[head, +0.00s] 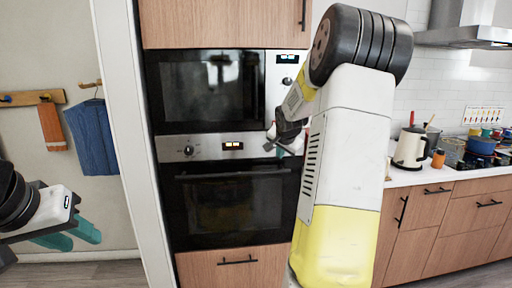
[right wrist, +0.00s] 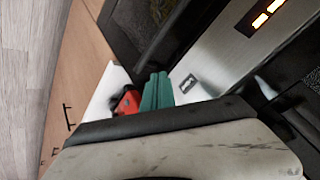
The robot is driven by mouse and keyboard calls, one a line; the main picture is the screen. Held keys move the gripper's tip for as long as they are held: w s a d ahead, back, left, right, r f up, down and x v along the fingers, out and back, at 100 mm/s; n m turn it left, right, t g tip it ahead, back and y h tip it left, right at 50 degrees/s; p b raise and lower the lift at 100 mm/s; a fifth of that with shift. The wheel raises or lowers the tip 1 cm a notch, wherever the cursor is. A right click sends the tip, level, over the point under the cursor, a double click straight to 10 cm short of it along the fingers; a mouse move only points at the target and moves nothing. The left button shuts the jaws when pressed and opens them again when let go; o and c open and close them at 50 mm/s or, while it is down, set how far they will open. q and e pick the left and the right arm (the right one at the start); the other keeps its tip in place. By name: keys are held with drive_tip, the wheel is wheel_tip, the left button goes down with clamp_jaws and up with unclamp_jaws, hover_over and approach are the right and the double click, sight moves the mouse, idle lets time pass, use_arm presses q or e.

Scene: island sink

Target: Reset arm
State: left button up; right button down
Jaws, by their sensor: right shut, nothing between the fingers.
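My left gripper (head: 84,240) is at the lower left of the head view, with its two teal fingers apart and nothing visible between them. It hangs in front of the bare wall, below a blue cloth. My right gripper (head: 274,148) is partly hidden behind my raised right forearm, in front of the built-in ovens. In the right wrist view, the teal fingers of the right gripper (right wrist: 157,92) lie together, with nothing between them.
An upper oven (head: 205,90) and a lower oven (head: 225,205) stand behind my right arm. A kettle (head: 409,148) and several pots (head: 482,146) stand on the right counter. An orange cloth (head: 52,125) and the blue cloth (head: 89,137) hang on the left wall.

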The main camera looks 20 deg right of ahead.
idle(0.4)
drive_tip(key=s+a+r+n+y, duration=0.1)
drive_tip(key=s+a+r+n, duration=0.2)
drive_tip(key=s+a, duration=0.35)
drive_tip(key=s+a+r+n, duration=0.2)
drive_tip(key=s+a+r, duration=0.2)
drive_tip(key=s+a, duration=0.3)
drive_tip(key=s+a+f+n+g+y, duration=0.1)
drive_tip(key=s+a+n+y, duration=0.1)
drive_tip(key=s+a, duration=0.4)
drive_tip(key=s+a+f+n+g+y, duration=0.1)
drive_tip(key=s+a+n, duration=0.3)
drive_tip(key=s+a, duration=0.3)
drive_tip(key=s, duration=0.5)
drive_tip(key=shift+y, duration=0.4)
drive_tip(key=shift+f, duration=0.1)
